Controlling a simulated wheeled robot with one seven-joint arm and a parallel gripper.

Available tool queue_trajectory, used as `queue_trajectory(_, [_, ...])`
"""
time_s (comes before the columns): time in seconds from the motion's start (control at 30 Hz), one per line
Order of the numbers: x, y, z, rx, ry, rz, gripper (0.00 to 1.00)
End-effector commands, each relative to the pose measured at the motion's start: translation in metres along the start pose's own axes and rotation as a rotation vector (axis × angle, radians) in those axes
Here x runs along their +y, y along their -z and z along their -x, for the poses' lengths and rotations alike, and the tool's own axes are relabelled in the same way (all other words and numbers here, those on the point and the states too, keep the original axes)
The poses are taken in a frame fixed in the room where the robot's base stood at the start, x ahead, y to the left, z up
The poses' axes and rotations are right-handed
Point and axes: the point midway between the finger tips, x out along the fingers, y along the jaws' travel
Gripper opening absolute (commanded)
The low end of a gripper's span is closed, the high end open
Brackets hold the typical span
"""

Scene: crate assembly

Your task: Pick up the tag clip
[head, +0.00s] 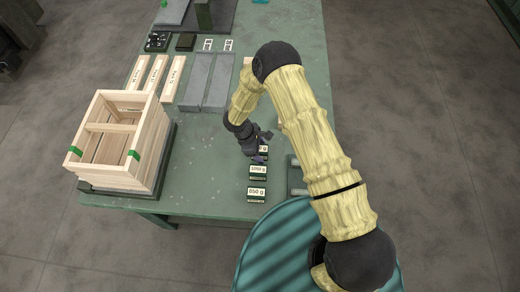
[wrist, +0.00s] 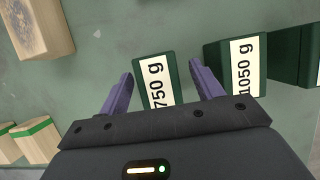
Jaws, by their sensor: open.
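I cannot make out for certain which thing is the tag clip. Two small white frame-like pieces (head: 208,45) lie side by side at the back of the green table. My gripper (head: 260,153) is low over the table's front part, with its jaws apart. In the head view my gripper partly hides this block.
Blocks marked 1050 g (head: 258,172) and 850 g (head: 257,194) stand in front of my gripper. A wooden crate (head: 118,100) with green corner pieces stands at left. Wooden strips (head: 155,75) and grey slabs (head: 207,82) lie behind. The table (head: 215,150) is bare between crate and blocks.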

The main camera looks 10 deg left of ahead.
Motion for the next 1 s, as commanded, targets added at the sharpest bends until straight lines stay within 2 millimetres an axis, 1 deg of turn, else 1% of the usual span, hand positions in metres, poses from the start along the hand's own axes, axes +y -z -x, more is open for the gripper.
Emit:
queue_trajectory(0.47, [0.0005,0.0,-0.0003,0.0,-0.001,0.0,0.65])
queue_trajectory(0.5, [0.0005,0.0,-0.0003,0.001,-0.001,-0.001,0.64])
queue_trajectory(0.57, [0.0007,-0.0004,-0.0004,0.001,0.0,-0.002,0.52])
queue_trajectory(0.6, [0.0008,-0.0005,-0.0004,0.001,0.0,-0.002,0.44])
queue_trajectory(0.73, [0.0008,-0.0004,-0.0003,0.001,0.0,-0.002,0.18])
queue_trajectory(1.0, [0.0007,-0.0002,0.0003,0.001,-0.001,-0.001,0.17])
